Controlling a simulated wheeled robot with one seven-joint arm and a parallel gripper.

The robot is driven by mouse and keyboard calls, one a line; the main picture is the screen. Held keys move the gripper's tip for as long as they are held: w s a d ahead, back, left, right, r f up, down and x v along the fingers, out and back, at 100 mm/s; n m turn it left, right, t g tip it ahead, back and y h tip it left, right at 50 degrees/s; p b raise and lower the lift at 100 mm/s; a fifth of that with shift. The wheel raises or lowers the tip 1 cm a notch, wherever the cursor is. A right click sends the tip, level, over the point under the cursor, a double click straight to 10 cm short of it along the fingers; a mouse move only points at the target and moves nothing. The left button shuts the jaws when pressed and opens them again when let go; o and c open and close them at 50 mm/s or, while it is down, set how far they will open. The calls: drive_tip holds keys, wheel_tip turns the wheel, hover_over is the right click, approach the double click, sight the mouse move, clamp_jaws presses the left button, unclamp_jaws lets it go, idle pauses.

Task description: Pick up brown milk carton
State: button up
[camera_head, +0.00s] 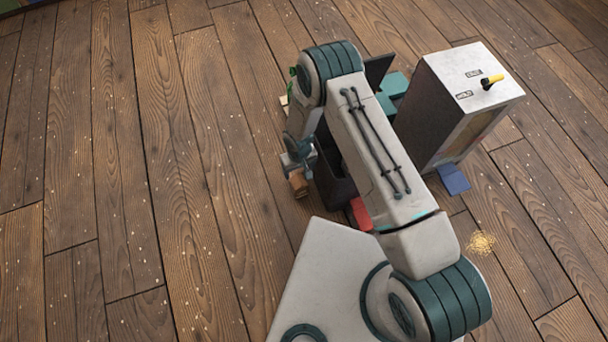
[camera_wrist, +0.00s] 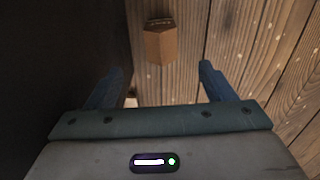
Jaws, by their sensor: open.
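The brown milk carton (camera_head: 298,183) stands on the wooden floor near the middle of the head view, just below the end of my arm and partly hidden by it. In the wrist view the carton (camera_wrist: 159,44) is at the top centre, beyond my fingertips and between their lines. My gripper (camera_wrist: 160,70) is open, with its two blue fingers spread and nothing between them. In the head view my gripper (camera_head: 294,163) is small, and its fingers are hard to make out.
A dark open box (camera_head: 333,175) stands right beside the carton; its dark side fills the wrist view's left. Right of my arm is a pale-topped cabinet (camera_head: 460,75) with a yellow-and-black knob. Red (camera_head: 361,214) and blue (camera_head: 453,179) pieces lie nearby. Floor at left is clear.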

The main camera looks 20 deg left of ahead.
sight(299, 179)
wheel_tip(299, 179, down, 8)
drive_tip(key=b, duration=0.2)
drive_tip(key=shift+a+f+b, duration=0.15)
drive_tip(key=shift+f+b, duration=0.05)
drive_tip(key=shift+b, duration=0.15)
drive_tip(key=shift+w+f+b, duration=0.15)
drive_tip(key=shift+f+b, duration=1.2)
drive_tip(key=shift+f, duration=1.55)
drive_tip(key=shift+r, duration=0.1)
drive_tip(key=c, duration=1)
